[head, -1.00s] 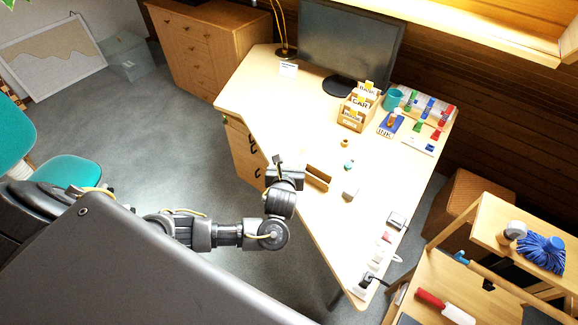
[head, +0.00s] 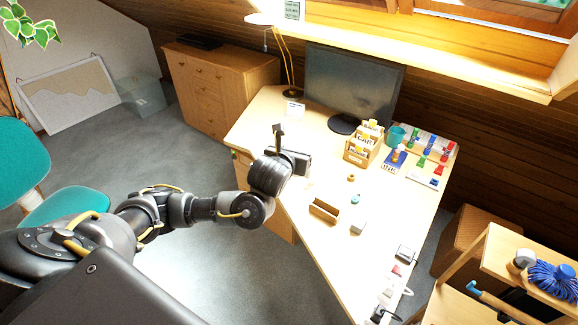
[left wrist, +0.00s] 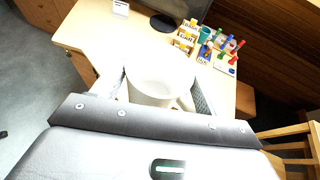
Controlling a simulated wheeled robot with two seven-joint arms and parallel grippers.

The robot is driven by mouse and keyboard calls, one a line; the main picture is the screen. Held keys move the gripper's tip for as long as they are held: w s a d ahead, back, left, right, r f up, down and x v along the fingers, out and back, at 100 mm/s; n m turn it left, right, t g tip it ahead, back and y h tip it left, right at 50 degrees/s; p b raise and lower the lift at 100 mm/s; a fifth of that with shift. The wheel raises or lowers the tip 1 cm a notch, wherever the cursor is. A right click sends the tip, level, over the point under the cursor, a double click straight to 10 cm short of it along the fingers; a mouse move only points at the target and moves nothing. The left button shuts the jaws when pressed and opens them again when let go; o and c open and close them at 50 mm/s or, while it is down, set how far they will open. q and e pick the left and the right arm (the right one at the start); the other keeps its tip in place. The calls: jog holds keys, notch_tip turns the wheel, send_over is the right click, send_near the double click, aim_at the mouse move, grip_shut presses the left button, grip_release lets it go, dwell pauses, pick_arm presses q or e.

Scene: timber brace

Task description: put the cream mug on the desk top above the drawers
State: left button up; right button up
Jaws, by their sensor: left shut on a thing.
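The cream mug (left wrist: 153,92) shows in the left wrist view between the two fingers of my left gripper (left wrist: 160,86), which is shut on it. In the head view my left gripper (head: 292,152) hangs over the left edge of the desk, and the mug is hidden by the gripper there. The pale wood desk top (head: 265,122) has a bare stretch at its far left, beyond my gripper. The drawers (head: 243,172) are under that part, partly covered by my arm. My right gripper is not in view.
A monitor (head: 352,85) and a small white card (head: 295,108) stand at the back. A wooden card box (head: 362,148), a teal cup (head: 396,135) and a brown wooden holder (head: 323,211) are on the desk. Plugs and cables lie near the front.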

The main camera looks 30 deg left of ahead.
pick_arm(q)
jog(key=shift+w+d+r+h, duration=0.15)
jog(key=shift+d+r, duration=0.1)
jog(key=shift+r, duration=0.3)
jog(key=shift+d+r+h, duration=0.15)
jog(key=shift+d+r, duration=0.05)
jog(key=shift+r, duration=0.35)
jog(key=shift+s+d+r+m, duration=0.2)
jog(key=shift+s+d+r, duration=0.15)
jog(key=shift+r, duration=0.4)
jog(key=shift+s+d+r+m, duration=0.2)
jog(key=shift+d+r, duration=0.25)
jog(key=shift+r, duration=0.3)
jog(key=s+d+r+b, duration=0.1)
jog(key=s+r+h+b, duration=0.1)
jog(key=b, duration=0.1)
jog(key=shift+d+r, duration=0.2)
jog(key=shift+d, duration=0.15)
jog(key=shift+m+h, duration=0.3)
jog(key=shift+m, duration=0.2)
jog(key=f+b, duration=0.1)
jog(key=b, duration=0.1)
jog(key=s+d+f+b, duration=0.1)
jog(key=f+b, duration=0.1)
jog(key=d+f+b, duration=0.1)
jog(key=b, duration=0.2)
jog(key=shift+s+d+f, duration=0.1)
jog(key=shift+s+f, duration=0.05)
jog(key=shift+f, duration=0.15)
